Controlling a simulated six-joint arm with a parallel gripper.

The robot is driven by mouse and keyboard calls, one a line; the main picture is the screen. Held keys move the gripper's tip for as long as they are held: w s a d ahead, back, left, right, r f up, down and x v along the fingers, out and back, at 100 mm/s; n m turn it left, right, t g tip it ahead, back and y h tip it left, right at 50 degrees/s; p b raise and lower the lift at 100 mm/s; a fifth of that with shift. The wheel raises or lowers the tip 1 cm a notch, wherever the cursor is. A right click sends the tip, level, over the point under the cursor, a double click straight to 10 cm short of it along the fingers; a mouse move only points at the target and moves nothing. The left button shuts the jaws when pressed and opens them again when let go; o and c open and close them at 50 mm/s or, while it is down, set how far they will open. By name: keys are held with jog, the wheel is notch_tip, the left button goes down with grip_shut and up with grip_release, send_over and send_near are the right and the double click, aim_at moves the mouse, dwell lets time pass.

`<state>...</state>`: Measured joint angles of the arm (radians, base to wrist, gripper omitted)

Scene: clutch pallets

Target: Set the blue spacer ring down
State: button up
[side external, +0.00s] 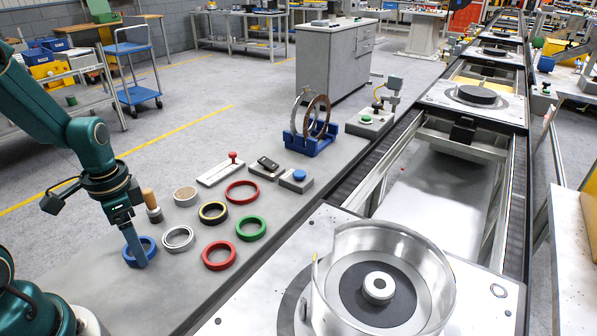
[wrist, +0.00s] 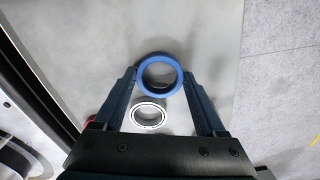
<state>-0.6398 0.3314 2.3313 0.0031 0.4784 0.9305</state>
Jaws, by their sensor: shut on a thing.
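The blue spacer ring (side external: 128,256) is at the near left end of the grey bench. My gripper (side external: 138,254) points down from above and is shut on it. In the wrist view the blue ring (wrist: 160,58) sits between the two fingertips of my gripper (wrist: 160,75), one on each side of its outer edge. The ring looks level and is at or very close to the bench top; I cannot tell whether it touches. A silver ring (side external: 178,247) lies just beside it, apart from it.
Red (side external: 219,267), green (side external: 251,240) and black-yellow (side external: 213,221) rings lie on the bench to the right. A wood-topped stamp (side external: 152,208) stands close to my gripper. A pallet with a clear cylindrical guard (side external: 410,310) is at the front right.

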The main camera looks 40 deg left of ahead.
notch_tip(320, 180, up, 9)
jog(key=w+d+r+n, duration=0.3)
jog(key=w+d+r, duration=0.3)
jog(key=d, duration=0.3)
jog(key=shift+r, duration=0.8)
